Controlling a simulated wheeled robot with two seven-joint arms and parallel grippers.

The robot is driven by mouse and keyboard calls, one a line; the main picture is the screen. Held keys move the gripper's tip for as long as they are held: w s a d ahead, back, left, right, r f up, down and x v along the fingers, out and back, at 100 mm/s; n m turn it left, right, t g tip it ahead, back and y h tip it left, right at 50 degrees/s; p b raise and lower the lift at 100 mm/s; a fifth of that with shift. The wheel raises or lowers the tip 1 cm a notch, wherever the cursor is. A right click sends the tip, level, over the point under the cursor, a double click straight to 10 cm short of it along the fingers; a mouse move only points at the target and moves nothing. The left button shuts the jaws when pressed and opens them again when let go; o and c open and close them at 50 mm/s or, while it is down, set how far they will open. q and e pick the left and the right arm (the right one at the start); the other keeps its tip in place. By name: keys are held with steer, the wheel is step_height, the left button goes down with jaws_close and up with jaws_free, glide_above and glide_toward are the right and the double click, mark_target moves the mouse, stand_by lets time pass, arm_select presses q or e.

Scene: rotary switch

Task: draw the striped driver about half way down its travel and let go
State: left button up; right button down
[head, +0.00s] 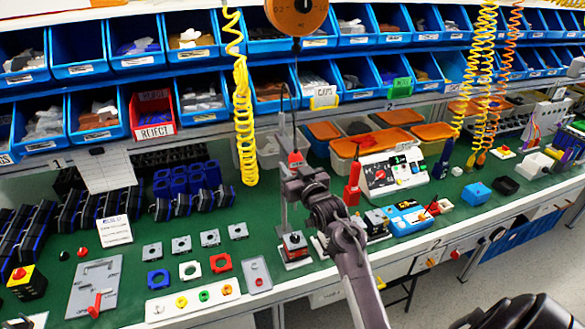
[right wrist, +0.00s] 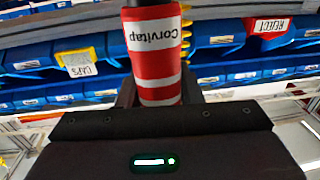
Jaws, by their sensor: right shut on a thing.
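The striped driver (head: 295,158) is red with white bands and hangs on a thin cable under the round orange balancer reel (head: 297,14). My right gripper (head: 299,180) is shut on it, with the arm reaching up from the front edge of the bench. In the right wrist view the driver (right wrist: 154,62) stands between the two dark fingers, its white "Corvitap" label upside down. In the head view the gripper hides most of its body and its lower end. My left gripper is not in view.
A red tool (head: 353,186) stands upright to the right, beside a white control box (head: 394,172). A yellow coiled hose (head: 242,110) hangs to the left. Blue bins line the back.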

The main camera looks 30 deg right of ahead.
step_height(320, 180, down, 6)
steer(key=b, duration=0.3)
steer(key=shift+b, duration=0.3)
steer(key=c, duration=1)
jaws_free()
steer(key=shift+s+f, duration=0.1)
steer(key=shift+s, duration=0.15)
steer(key=s, duration=0.2)
steer(key=s+b, duration=0.1)
steer(key=s, duration=0.1)
steer(key=s+a+b, duration=0.1)
steer(key=s, duration=0.2)
steer(key=shift+s, duration=0.1)
